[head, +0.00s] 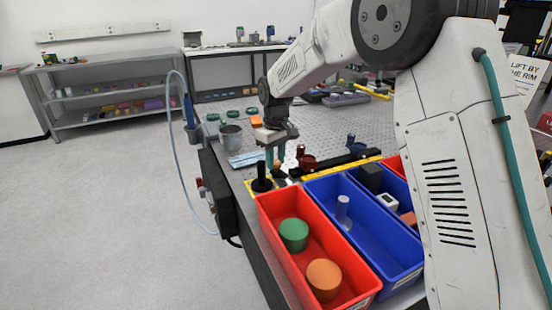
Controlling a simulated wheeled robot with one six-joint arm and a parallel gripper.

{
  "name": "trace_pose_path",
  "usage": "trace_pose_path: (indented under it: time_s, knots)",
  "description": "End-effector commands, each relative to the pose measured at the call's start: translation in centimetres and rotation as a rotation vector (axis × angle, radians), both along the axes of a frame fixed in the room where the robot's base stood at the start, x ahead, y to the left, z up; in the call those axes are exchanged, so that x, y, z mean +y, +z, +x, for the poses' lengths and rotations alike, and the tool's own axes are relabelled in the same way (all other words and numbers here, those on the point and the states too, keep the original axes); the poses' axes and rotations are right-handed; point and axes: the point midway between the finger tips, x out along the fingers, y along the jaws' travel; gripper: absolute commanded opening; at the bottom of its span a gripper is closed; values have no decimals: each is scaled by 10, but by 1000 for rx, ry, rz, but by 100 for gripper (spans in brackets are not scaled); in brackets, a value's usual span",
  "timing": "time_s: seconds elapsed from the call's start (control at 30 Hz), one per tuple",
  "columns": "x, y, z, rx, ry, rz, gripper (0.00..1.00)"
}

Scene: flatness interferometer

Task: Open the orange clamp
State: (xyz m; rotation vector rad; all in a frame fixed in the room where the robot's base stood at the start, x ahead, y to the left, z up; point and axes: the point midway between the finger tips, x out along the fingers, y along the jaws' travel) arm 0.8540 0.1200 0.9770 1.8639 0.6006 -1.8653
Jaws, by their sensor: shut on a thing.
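My gripper (276,155) points down over the near left part of the grey perforated table, with its teal fingers close together. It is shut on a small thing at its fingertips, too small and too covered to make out. I cannot pick out a clearly orange clamp; the area at the fingertips is partly hidden. Just right of the fingers a red-brown clamp (306,158) stands by a black rail (335,161). A blue clamp (351,141) stands farther right along it. A black knob (262,184) stands upright just left of and below the fingertips.
A red bin (272,222) holding a green and an orange cylinder and a blue bin (321,202) stand at the near edge. The floor at left is clear.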

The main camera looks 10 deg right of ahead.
Motion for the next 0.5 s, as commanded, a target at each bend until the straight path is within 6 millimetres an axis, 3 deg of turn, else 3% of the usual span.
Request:
trace_pose_path:
  time_s: [0.33, 0.37, 0.4, 0.5]
  knots:
    - [0, 1, 1, -5, 1, 1, 8]
    - [0, 1, 1, -5, 1, 1, 39]
    - [0, 1, 1, -4, 1, 1, 50]
    - [0, 1, 1, -3, 0, 1, 52]
